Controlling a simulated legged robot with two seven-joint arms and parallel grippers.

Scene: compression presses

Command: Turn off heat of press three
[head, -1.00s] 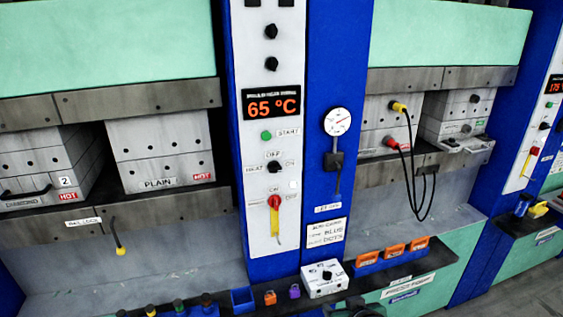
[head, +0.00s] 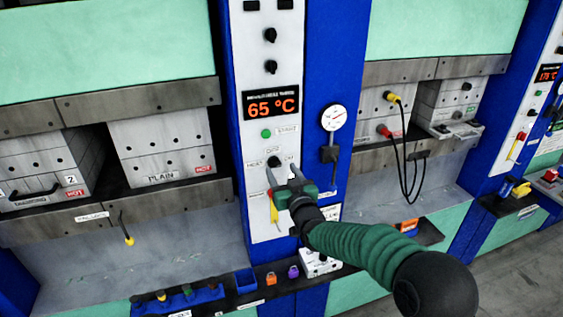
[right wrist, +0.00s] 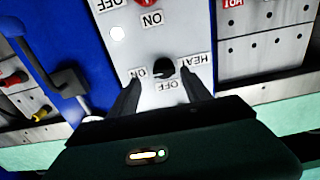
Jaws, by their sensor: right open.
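The black heat knob (head: 274,163) sits on the white control panel (head: 262,130), below the green start button. OFF is marked above it, ON to its right and HEAT to its left. It also shows in the right wrist view (right wrist: 162,68), upside down. My right gripper (head: 285,182) is open just in front of the panel, near the knob. In the right wrist view its two fingers (right wrist: 163,90) point at the knob, one to each side, with nothing gripped. Which mark the knob points at is unclear. My left gripper is not in view.
The red switch with a yellow handle (head: 274,209) is just below the knob, partly hidden by my right gripper. A display (head: 271,103) reads 65 °C. A gauge (head: 334,118) is to the right. Hot mould blocks (head: 160,150) are to the left. A shelf below holds padlocks (head: 271,278).

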